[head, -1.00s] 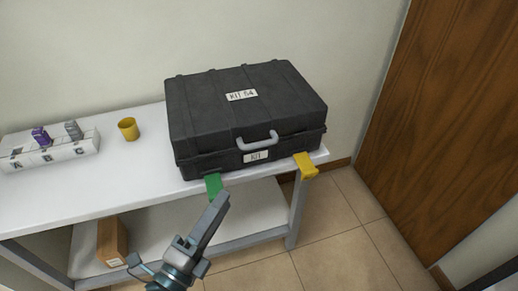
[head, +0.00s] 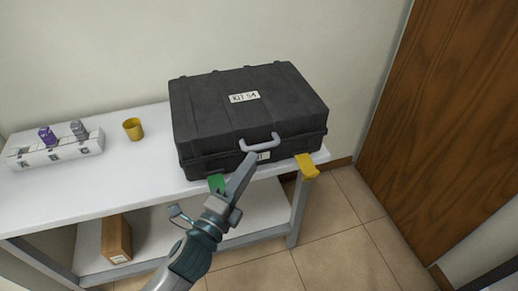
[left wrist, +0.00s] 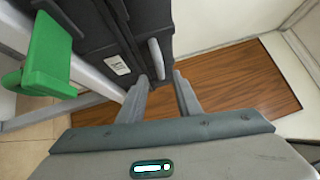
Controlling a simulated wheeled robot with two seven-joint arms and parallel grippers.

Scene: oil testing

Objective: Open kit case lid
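The black kit case (head: 225,115) sits shut on the white table, its lid down, with a "KIT 54" label on top. A grey handle (head: 260,143) is on its front edge; it also shows in the left wrist view (left wrist: 156,58). My left gripper (head: 249,160) is just in front of the case, below the handle, partly covering the front label. In the left wrist view its two fingers (left wrist: 160,76) are apart, with the handle's end appearing between the tips; contact cannot be told. My right gripper is not in view.
A green tab (left wrist: 45,58) and a yellow tab (head: 307,167) stick out at the table's front edge. A yellow cup (head: 133,130) and a white rack (head: 60,153) with bottles stand left on the table (head: 110,180). A brown box (head: 117,238) is on the lower shelf.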

